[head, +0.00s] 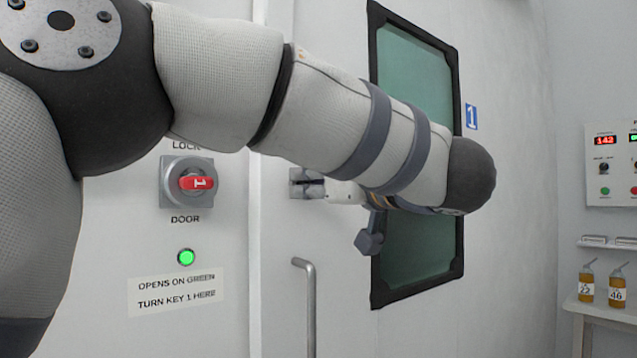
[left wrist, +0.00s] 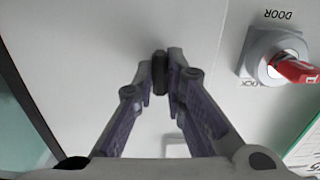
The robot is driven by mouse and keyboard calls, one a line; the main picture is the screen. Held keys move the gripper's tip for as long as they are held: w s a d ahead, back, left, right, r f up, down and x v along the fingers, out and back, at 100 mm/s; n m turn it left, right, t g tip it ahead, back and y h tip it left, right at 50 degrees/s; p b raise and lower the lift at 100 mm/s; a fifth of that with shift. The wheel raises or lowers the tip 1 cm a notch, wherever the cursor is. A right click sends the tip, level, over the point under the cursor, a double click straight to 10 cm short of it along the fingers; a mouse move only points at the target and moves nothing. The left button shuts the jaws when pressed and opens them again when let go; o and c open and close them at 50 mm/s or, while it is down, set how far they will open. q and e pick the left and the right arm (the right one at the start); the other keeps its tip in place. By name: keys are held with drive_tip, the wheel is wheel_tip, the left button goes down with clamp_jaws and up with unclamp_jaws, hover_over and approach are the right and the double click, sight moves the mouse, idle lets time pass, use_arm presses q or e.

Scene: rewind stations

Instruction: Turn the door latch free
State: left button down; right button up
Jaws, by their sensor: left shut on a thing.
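The door latch is a small fitting on a grey plate (head: 296,181) on the white door (head: 345,30), just right of the frame seam. In the left wrist view the latch shows as a dark upright piece (left wrist: 160,68) between my fingertips. My left gripper (head: 314,186) reaches it from the right and is shut on it; it also shows in the left wrist view (left wrist: 162,88). The gripper and arm hide part of the latch, so its exact angle is hard to tell. My right gripper is not in view.
A red key switch (head: 197,183) marked LOCK and DOOR sits left of the latch, above a lit green lamp (head: 186,257) and a sign (head: 176,291). A grey door handle (head: 310,310) is below. A shelf (head: 605,311) with bottles stands at right.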

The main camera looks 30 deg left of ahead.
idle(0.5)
use_arm(q)
drive_tip(key=c, duration=1.6)
unclamp_jaws()
drive_tip(key=shift+c, duration=0.2)
drive_tip(key=v, duration=1.2)
